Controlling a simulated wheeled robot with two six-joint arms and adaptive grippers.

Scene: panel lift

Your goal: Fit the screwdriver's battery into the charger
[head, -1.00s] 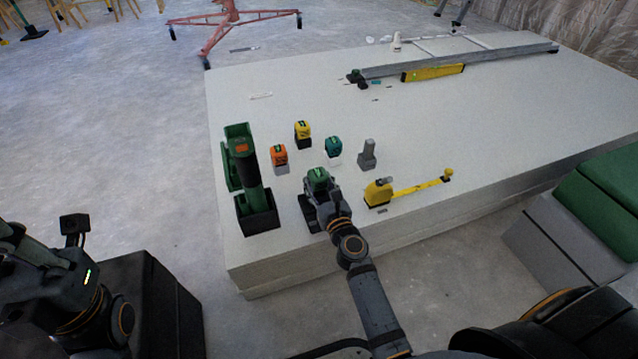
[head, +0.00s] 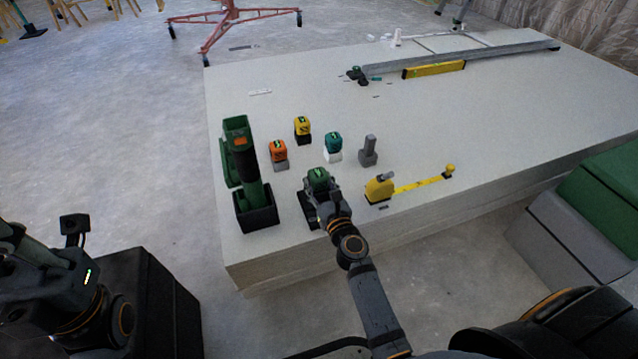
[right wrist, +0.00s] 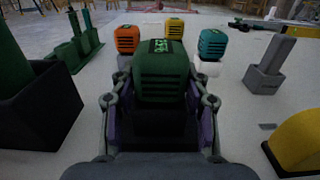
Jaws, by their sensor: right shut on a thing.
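My right gripper (head: 322,192) is shut on a green battery (head: 317,178). In the right wrist view the battery (right wrist: 162,72) stands upright between the purple-lined fingers (right wrist: 160,128), its dark lower part low between them. A dark flat piece (head: 308,212) shows beside the gripper on the white slab; it may be the charger, but the gripper hides most of it. I cannot tell whether the battery is seated in anything.
Orange (head: 278,150), yellow (head: 303,126) and teal (head: 333,141) batteries stand behind the gripper. A grey post (head: 369,151) and a yellow tape measure (head: 379,189) stand to its right. The white slab (head: 480,130) is clear towards the right.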

